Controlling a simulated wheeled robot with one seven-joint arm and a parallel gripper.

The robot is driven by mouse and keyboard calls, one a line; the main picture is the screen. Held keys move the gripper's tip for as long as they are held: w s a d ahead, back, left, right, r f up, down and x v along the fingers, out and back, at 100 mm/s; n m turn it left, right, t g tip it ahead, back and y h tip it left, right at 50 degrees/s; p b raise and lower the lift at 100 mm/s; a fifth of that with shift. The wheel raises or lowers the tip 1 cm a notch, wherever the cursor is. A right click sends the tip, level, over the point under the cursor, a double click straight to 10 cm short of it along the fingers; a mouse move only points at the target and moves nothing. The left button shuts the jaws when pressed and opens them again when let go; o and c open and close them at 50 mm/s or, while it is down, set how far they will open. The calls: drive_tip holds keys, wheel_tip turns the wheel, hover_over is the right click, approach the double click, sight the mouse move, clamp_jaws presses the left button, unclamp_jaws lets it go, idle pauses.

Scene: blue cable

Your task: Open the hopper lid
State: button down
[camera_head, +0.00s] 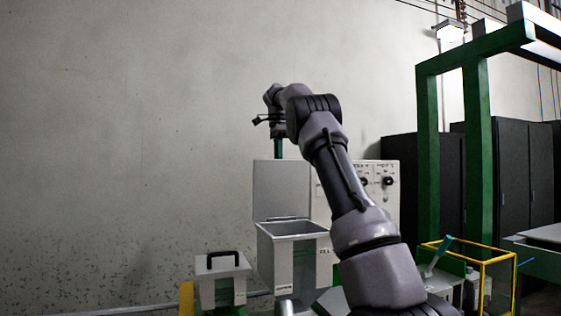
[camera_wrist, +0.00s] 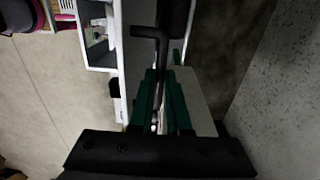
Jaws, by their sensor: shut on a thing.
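A black bent bar (camera_wrist: 150,33) shows just past the fingertips. The white hopper rim also shows there (camera_wrist: 118,50).
A smaller box (camera_head: 207,290) with a black handle stands left of the hopper. A control panel (camera_head: 385,205) with knobs is behind on the right. A green frame (camera_head: 428,150) and yellow-edged bin (camera_head: 514,285) stand further right. The wall area at left is clear.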

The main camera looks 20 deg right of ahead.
drive_tip(key=shift+w+f, duration=0.1)
drive_tip(key=shift+f, duration=0.1)
drive_tip(key=c, duration=0.9)
unclamp_jaws()
drive_tip(key=shift+r, duration=0.1)
